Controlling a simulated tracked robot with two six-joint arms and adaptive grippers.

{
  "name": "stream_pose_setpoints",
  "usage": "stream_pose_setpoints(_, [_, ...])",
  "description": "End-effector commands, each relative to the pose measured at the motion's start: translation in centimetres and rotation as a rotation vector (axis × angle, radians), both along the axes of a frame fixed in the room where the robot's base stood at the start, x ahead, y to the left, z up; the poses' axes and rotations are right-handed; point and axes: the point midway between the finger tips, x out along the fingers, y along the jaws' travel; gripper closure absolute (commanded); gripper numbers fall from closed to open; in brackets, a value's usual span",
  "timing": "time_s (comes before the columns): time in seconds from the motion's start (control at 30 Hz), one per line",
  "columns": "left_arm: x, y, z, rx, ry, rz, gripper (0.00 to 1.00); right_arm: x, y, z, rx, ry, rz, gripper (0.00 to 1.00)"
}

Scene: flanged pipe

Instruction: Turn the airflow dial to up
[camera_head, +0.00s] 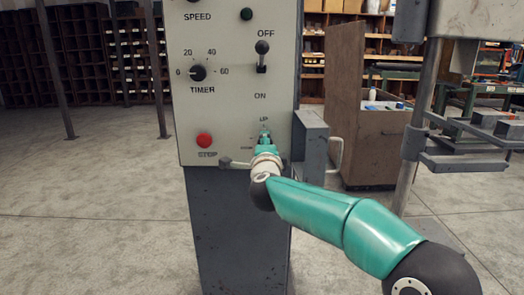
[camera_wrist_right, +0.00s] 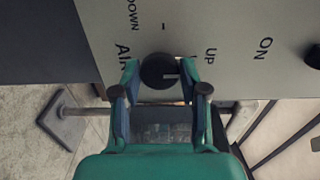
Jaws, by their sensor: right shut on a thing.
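The airflow dial (camera_wrist_right: 158,70) is a round black knob low on the grey control panel (camera_head: 228,105). In the right wrist view it sits between the fingertips of my right gripper (camera_wrist_right: 160,78), one finger on each side, and the gripper is shut on it. A pale pointer mark on the knob points to the right in that view, toward the side of the "UP" label (camera_wrist_right: 210,55). The "DOWN" label (camera_wrist_right: 132,13) is farther left. In the head view my right gripper (camera_head: 265,140) mostly hides the dial below "UP". My left gripper is not in view.
A red stop button (camera_head: 204,140) is left of the gripper, with the timer dial (camera_head: 198,72) and on/off lever (camera_head: 262,55) above. A grey box (camera_head: 312,140) with a handle is on the panel's right side. A brown cabinet (camera_head: 350,110) stands behind.

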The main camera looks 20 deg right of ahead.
Motion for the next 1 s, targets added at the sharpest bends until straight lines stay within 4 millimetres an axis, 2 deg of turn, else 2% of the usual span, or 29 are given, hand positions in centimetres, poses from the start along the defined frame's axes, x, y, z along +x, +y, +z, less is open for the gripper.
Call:
stream_pose_setpoints(0.03, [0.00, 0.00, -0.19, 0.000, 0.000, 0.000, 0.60, 0.02, -0.07, -0.69, 0.013, 0.008, -0.002, 0.92])
stream_pose_setpoints(0.53, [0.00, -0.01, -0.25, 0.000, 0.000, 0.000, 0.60, 0.05, -0.10, -0.83, 0.034, 0.006, -0.004, 0.92])
stream_pose_setpoints(0.57, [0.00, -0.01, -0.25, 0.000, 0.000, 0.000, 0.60, 0.06, -0.10, -0.83, 0.034, 0.006, -0.004, 0.53])
stream_pose_setpoints(0.7, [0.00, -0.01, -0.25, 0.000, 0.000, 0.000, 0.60, 0.05, -0.07, -0.72, 0.032, 0.003, -0.003, 0.32])
stream_pose_setpoints(1.0, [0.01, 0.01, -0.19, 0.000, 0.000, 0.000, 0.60, 0.01, 0.02, -0.34, 0.030, -0.002, -0.001, 0.32])
